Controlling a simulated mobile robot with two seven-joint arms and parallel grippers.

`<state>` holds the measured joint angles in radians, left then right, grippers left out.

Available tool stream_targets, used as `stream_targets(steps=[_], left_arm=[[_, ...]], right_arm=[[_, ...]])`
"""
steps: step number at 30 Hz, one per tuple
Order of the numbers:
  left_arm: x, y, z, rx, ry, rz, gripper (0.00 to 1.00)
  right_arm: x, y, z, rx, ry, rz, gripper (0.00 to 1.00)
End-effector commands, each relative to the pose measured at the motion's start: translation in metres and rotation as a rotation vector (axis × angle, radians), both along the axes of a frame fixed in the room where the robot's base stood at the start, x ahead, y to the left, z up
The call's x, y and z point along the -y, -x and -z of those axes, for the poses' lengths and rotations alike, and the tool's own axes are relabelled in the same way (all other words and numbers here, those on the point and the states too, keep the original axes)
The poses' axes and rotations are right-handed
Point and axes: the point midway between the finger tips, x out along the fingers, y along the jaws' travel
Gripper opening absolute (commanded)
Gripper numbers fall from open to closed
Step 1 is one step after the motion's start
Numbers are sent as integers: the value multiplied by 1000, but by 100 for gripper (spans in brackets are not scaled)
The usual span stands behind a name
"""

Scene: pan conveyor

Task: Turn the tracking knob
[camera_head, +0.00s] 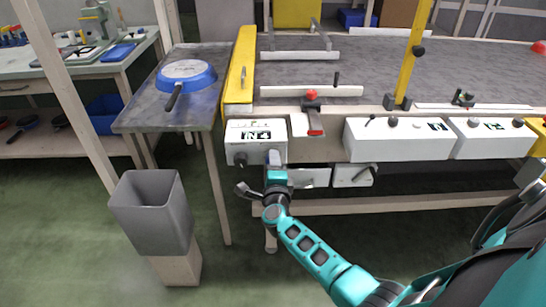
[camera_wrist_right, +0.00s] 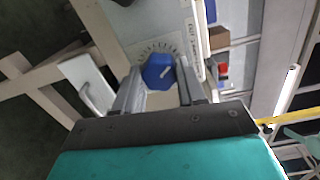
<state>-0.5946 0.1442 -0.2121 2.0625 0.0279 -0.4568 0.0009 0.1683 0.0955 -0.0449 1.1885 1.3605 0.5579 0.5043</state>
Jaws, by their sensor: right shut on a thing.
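A blue knob (camera_wrist_right: 158,71) with a pale pointer line sits on a white panel with printed dial marks around it. I cannot read its label. My right gripper (camera_wrist_right: 160,78) has one finger on each side of the knob and is shut on it. In the head view, my right gripper (camera_head: 274,160) is at the front of the white control box (camera_head: 257,138) at the left end of the conveyor, and it hides this knob. A second, dark knob (camera_head: 240,158) sits to its left on the same box. My left gripper is not in view.
A red-handled switch (camera_head: 312,96) is right of the box on the conveyor edge (camera_head: 385,107). More white boxes (camera_head: 396,140) stand further right. A blue pan (camera_head: 187,75) lies on the side table (camera_head: 150,108). A grey bin (camera_head: 152,210) stands at the lower left.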

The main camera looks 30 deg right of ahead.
Motion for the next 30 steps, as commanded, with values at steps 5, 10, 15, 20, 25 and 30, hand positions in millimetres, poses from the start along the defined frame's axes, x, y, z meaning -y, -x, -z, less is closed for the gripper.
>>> stream_targets(steps=[5, 10, 15, 20, 25, 30], left_arm=[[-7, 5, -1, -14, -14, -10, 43], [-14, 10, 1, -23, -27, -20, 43], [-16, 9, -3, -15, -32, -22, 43], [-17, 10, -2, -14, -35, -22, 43], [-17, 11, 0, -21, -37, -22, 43], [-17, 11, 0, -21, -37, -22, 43]], right_arm=[[-1, 0, -1, -80, 120, -1, 9], [-1, 0, -1, -135, 216, -2, 9], [-1, 0, 0, -175, 279, -2, 9], [-1, 0, 1, -196, 314, -2, 9], [-1, 0, 1, -204, 329, -1, 9], [-1, 0, 1, -205, 330, -1, 9]])
